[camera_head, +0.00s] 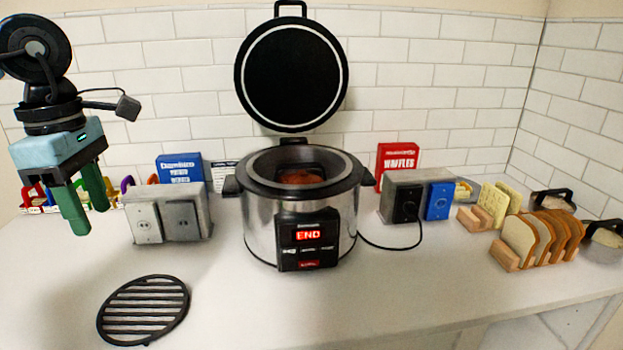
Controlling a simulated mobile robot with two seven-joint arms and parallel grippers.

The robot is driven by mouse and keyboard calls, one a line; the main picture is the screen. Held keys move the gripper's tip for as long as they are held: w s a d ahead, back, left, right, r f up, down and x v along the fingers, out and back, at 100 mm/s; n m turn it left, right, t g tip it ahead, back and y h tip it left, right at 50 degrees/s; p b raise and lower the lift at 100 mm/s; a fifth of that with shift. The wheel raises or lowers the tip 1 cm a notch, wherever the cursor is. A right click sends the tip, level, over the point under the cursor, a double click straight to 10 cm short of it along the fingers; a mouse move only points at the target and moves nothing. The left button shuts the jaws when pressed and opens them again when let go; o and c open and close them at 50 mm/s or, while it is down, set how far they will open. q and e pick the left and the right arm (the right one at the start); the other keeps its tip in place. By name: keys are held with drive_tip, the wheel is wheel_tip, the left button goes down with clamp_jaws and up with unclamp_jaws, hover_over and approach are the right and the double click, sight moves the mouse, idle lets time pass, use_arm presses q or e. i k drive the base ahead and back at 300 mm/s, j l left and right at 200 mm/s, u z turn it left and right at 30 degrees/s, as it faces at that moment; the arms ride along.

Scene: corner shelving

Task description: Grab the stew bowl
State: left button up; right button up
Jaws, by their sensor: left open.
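The stew bowl (301,178) seems to be the dark container with reddish-brown food inside the round steel cooker (262,222). Only its upper part shows; the cooker's wall hides the rest. The cooker's black lid (291,78) stands raised behind it, and its front panel reads END. My left gripper (84,206) is at the left, above the counter and well apart from the cooker. Its green fingers point down, spread and empty. My right gripper is not in view.
A black round grate (144,310) lies on the counter (230,310) at the front left. Grey outlet boxes (183,212) stand left of the cooker, and another (402,200) stands right. Bread slices in a wooden rack (520,240) stand at the right. The front middle is clear.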

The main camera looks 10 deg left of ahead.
sight(295, 173)
drive_tip(key=i+l, duration=0.5)
drive_tip(key=i, duration=0.15)
drive_tip(key=i+l, duration=0.5)
drive_tip(key=i, duration=0.1)
